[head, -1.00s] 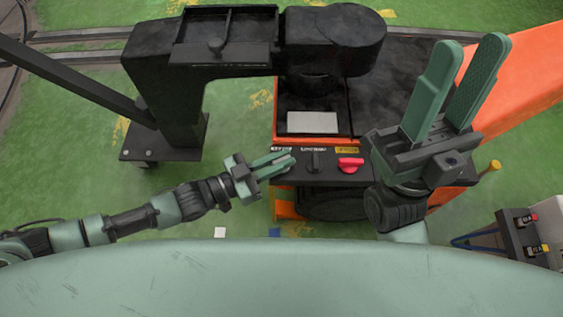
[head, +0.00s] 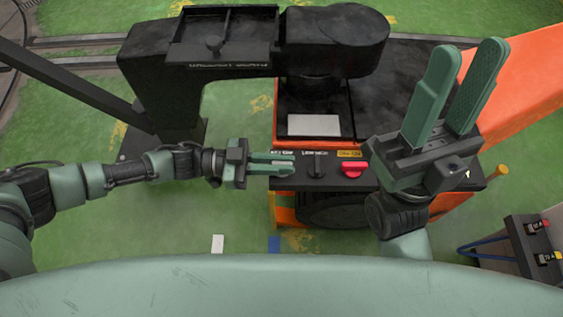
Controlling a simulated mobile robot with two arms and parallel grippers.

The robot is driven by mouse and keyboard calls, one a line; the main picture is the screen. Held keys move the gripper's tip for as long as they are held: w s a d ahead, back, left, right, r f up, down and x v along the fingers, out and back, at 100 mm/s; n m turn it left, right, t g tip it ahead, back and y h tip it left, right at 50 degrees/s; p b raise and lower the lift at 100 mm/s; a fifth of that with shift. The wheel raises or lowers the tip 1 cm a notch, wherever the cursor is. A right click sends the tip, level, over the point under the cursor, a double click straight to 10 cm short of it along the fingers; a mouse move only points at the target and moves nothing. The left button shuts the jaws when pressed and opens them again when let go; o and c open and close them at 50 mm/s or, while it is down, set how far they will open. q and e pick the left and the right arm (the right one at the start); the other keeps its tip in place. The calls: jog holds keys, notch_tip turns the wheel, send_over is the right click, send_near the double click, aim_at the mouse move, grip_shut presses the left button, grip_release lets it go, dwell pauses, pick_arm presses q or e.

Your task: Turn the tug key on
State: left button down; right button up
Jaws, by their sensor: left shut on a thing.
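The tug is an orange and black vehicle with a dark control panel (head: 335,182) along its near edge. My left gripper (head: 291,164) reaches in from the left, and its fingers lie over the panel's left end, just below a small white label. It is shut on the tug key, which the fingers hide, so I cannot tell its angle. A black knob (head: 317,166) and a red knob (head: 354,170) stand to the right of the fingers. My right gripper (head: 470,53) is open and empty, its fingers pointing up over the tug's right side.
A black arm-like structure (head: 235,62) stands behind and to the left, with a tray on top. A box with red and yellow fittings (head: 536,240) is at the lower right. The green floor (head: 120,225) is clear at the left.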

pick_arm(q)
jog(key=shift+r, duration=0.1)
jog(key=c, duration=1.4)
grip_release()
jog(key=shift+c, duration=0.2)
jog(key=a+p, duration=0.1)
jog(key=a, duration=0.6)
jog(key=shift+a+p, duration=0.35)
jog(key=shift+a, duration=0.05)
jog(key=shift+w, duration=0.1)
